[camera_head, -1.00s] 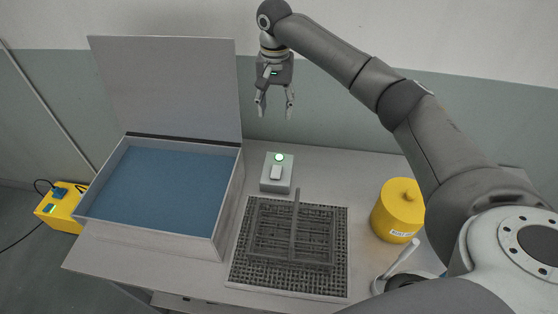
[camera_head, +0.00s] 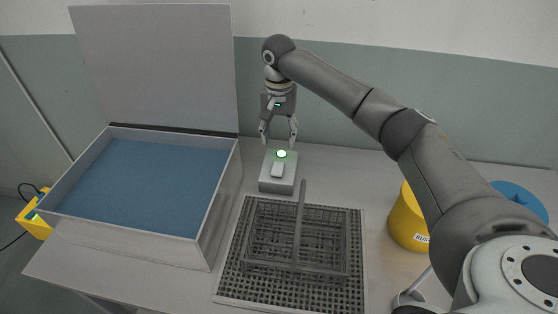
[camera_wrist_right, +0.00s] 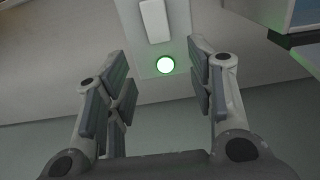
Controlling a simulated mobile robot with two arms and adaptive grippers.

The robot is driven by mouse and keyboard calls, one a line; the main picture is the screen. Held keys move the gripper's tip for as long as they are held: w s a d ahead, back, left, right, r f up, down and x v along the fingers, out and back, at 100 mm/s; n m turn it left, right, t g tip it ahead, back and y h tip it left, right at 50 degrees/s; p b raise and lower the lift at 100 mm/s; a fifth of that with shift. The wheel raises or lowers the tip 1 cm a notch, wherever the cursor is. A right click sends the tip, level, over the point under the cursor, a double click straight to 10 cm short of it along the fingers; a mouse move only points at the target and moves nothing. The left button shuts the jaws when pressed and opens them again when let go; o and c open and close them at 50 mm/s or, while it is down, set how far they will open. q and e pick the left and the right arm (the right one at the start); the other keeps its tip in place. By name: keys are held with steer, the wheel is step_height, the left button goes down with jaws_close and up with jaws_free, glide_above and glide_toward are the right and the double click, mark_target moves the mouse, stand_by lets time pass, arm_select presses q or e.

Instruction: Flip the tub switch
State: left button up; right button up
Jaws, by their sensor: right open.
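The tub switch is a light rocker (camera_head: 277,169) on a small grey box (camera_head: 275,185), with a lit green lamp (camera_head: 281,154) at the rocker's far end. The box stands on the table just right of the tub (camera_head: 217,195), which holds blue liquid and has its lid raised. My right gripper (camera_head: 279,142) is open and empty, pointing down at the far end of the box. In the right wrist view the lamp (camera_wrist_right: 166,64) shows between the open fingers, and the rocker (camera_wrist_right: 154,20) lies beyond it. I cannot tell whether the fingers touch the box. My left gripper is not in view.
A dark wire basket (camera_head: 295,262) with an upright handle stands on a perforated mat (camera_head: 232,280) in front of the box. A yellow canister (camera_head: 405,222) and a blue round item (camera_head: 522,196) stand at right, partly behind my arm. A yellow box (camera_head: 35,222) is at far left.

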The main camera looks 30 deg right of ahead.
mark_target(279, 163)
step_height(279, 163, down, 9)
steer(key=shift+f+p, duration=0.1)
steer(key=shift+p, duration=0.2)
steer(key=shift+c, duration=0.4)
steer(key=c, duration=0.9)
steer(key=shift+r+p, duration=0.25)
steer(key=shift+p, duration=0.15)
steer(key=t+p, duration=0.1)
steer(key=p, duration=0.3)
steer(key=h+p, duration=0.1)
steer(key=p, duration=0.3)
steer(key=shift+s+a+r+t, duration=0.2)
steer(key=shift+s+r+t, duration=0.1)
steer(key=shift+s+t, duration=0.1)
steer(key=shift+t+h+p, duration=0.3)
steer(key=shift+h+p, duration=0.1)
steer(key=shift+p, duration=0.35)
steer(key=shift+f, duration=0.2)
